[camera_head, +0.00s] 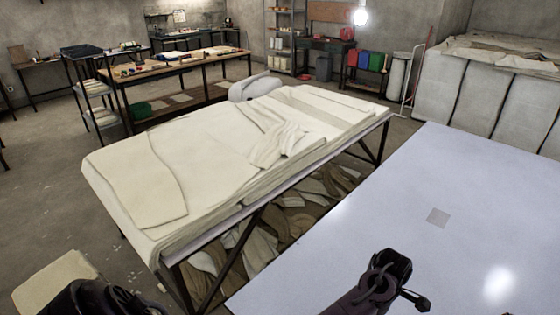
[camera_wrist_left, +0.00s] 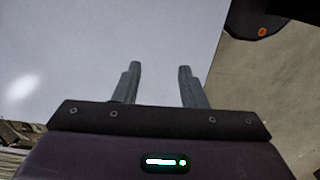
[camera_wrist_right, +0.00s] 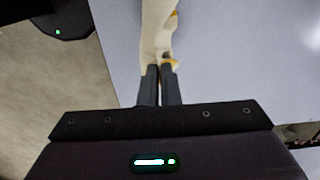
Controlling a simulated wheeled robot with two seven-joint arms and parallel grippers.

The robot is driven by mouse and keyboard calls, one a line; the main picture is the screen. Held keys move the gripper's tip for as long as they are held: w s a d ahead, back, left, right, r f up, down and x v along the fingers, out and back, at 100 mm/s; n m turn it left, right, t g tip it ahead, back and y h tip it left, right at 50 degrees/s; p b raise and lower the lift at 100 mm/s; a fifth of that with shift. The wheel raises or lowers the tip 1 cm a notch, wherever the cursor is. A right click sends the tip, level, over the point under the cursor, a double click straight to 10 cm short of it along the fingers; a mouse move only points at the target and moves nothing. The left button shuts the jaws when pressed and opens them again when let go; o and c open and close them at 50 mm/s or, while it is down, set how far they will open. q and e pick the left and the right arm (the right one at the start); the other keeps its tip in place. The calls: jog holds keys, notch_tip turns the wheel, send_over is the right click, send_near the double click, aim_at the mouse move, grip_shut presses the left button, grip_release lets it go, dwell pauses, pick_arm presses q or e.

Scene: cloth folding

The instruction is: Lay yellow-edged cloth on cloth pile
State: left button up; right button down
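In the right wrist view my right gripper (camera_wrist_right: 160,70) is shut on a narrow bunched strip of cream cloth with yellow edges (camera_wrist_right: 155,32). The cloth extends past the fingertips and out of the top of that view. My left gripper (camera_wrist_left: 160,68) is open and empty beside the edge of the white table (camera_wrist_left: 60,55). The head view shows neither fingertips nor the held cloth. A broad stack of cream cloths (camera_head: 225,150) lies on a dark-framed table at the centre of the head view, with a rumpled fold on its right part.
A large smooth white table (camera_head: 440,190) fills the right of the head view, bare but for a small grey square. Cloth scraps (camera_head: 250,245) fill the space under the cloth table. A cream block (camera_head: 55,280) is at the lower left. Grey-wrapped bales (camera_head: 480,105) stand behind.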

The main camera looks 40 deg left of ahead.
pick_arm(q)
jog(key=o, duration=1.1)
jog(key=shift+c, duration=0.2)
notch_tip(320, 180, up, 6)
jog(key=shift+f, duration=0.25)
